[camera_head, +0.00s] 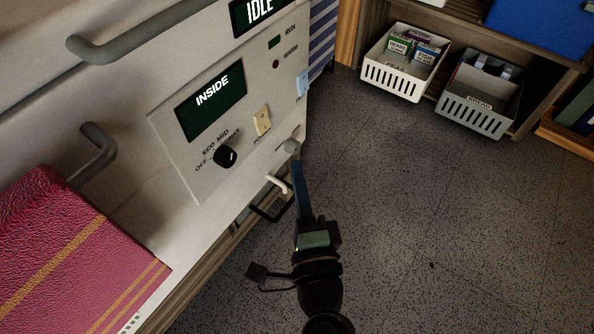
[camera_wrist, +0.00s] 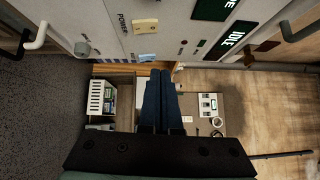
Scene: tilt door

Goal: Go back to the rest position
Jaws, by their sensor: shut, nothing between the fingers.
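My gripper (camera_head: 297,168) is shut and empty, with its blue fingers together. In the head view it reaches up beside the lower right edge of the pale appliance front (camera_head: 140,110), near a small grey knob (camera_head: 291,146). Whether it touches the front cannot be told there. In the wrist view the fingers (camera_wrist: 160,73) point away over open space, apart from the panel at the top. A grey bar handle (camera_head: 130,45) sits at the upper left of the front, with a smaller handle (camera_head: 97,150) below it.
The front carries an INSIDE display (camera_head: 211,101), a black dial (camera_head: 225,156) and a beige switch (camera_head: 262,120). White (camera_head: 400,72) and grey (camera_head: 480,95) baskets sit on a shelf upper right. The speckled floor (camera_head: 450,220) is clear.

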